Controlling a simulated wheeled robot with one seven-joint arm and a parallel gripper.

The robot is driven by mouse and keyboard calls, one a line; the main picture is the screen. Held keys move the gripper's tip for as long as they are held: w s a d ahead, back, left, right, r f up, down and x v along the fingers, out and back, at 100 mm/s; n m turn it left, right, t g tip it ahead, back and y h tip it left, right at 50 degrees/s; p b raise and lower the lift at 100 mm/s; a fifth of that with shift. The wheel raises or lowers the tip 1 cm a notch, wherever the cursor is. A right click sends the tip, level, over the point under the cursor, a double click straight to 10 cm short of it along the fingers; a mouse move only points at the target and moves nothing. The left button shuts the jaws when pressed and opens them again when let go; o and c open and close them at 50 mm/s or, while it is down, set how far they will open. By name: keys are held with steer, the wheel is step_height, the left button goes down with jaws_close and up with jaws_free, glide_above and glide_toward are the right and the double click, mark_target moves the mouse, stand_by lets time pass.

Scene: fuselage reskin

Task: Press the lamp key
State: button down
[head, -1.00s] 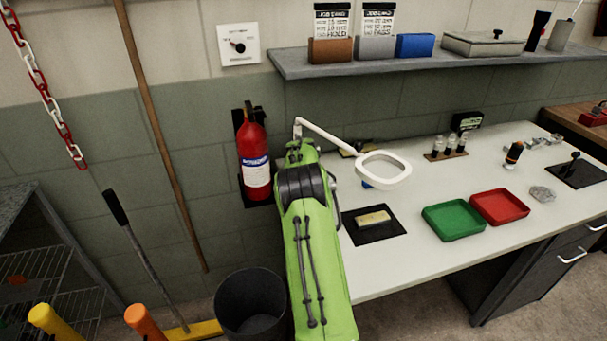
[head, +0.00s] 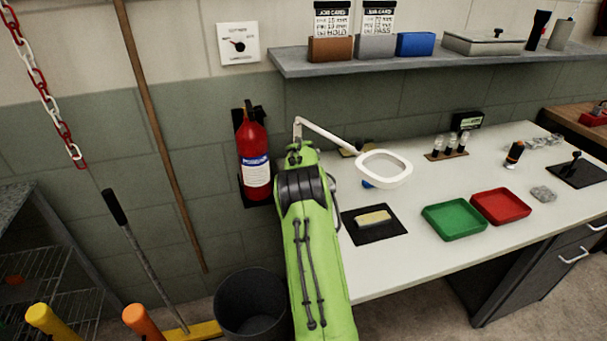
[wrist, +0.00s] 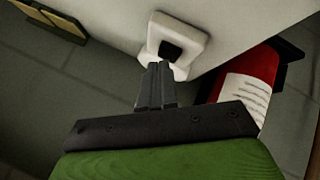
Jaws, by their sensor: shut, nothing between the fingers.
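The lamp (head: 384,169) is a white ring on a jointed white arm over the back left of the bench. In the wrist view a white block, which looks like the lamp's base (wrist: 192,43), carries a dark square key (wrist: 171,50). My gripper (wrist: 160,68) is shut and empty. Its fingertips overlap the block's lower edge in the picture, just below the dark key. I cannot tell whether they touch it. In the head view my green arm hides the gripper, the key and the lamp's base.
A red fire extinguisher (head: 254,155) hangs on the wall left of my arm; it also shows in the wrist view (wrist: 245,85). A black mat (head: 390,234) with a pale block, a green tray (head: 454,236) and a red tray (head: 501,206) lie on the bench. A shelf (head: 430,64) runs above.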

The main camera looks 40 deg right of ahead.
steer(key=shift+f, duration=0.2)
steer(key=shift+r+p, duration=0.4)
steer(key=shift+r, duration=0.3)
step_height(320, 180, up, 6)
steer(key=p, duration=0.4)
stand_by(0.3)
